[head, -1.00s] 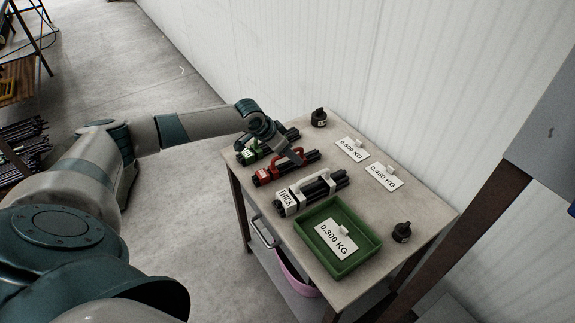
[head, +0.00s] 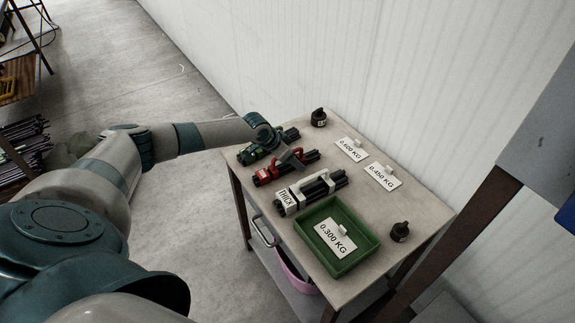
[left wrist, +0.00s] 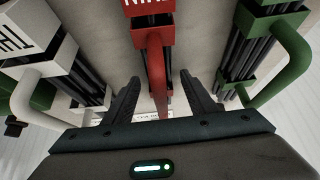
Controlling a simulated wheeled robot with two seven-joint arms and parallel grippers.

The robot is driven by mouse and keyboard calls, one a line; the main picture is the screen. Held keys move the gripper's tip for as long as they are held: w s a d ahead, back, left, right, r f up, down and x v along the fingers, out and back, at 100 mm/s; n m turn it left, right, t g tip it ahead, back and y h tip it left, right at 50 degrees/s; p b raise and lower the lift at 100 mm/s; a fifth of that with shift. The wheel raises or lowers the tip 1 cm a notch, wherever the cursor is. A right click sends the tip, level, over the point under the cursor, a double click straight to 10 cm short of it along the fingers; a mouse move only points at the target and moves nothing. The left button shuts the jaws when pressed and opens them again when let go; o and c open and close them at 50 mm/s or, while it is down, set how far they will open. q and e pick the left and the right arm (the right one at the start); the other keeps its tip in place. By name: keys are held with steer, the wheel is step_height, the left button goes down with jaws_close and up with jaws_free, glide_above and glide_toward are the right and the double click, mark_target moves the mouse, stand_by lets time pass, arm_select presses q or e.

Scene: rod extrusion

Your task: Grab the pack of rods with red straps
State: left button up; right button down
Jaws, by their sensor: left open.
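The pack of dark rods with red straps (head: 264,177) lies on the table between a green-strapped pack (head: 250,155) and a white-strapped pack (head: 287,201). My left gripper (head: 291,160) is over the red pack's handle in the head view, partly hiding it. In the left wrist view, the open fingers of the left gripper (left wrist: 160,98) stand on either side of the red handle (left wrist: 156,62), with gaps on both sides. The white pack is at the left of that view and the green one at the right. My right gripper is not in view.
The table (head: 400,270) also holds a green tray (head: 372,243) with a 0.300 KG label, two more weight labels (head: 352,149) (head: 382,176) and two black knob-like objects (head: 318,118) (head: 400,232). A pale wall stands behind. A pink bin (head: 295,275) sits below.

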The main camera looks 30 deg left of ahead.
arm_select(q)
steer(key=c, duration=1.3)
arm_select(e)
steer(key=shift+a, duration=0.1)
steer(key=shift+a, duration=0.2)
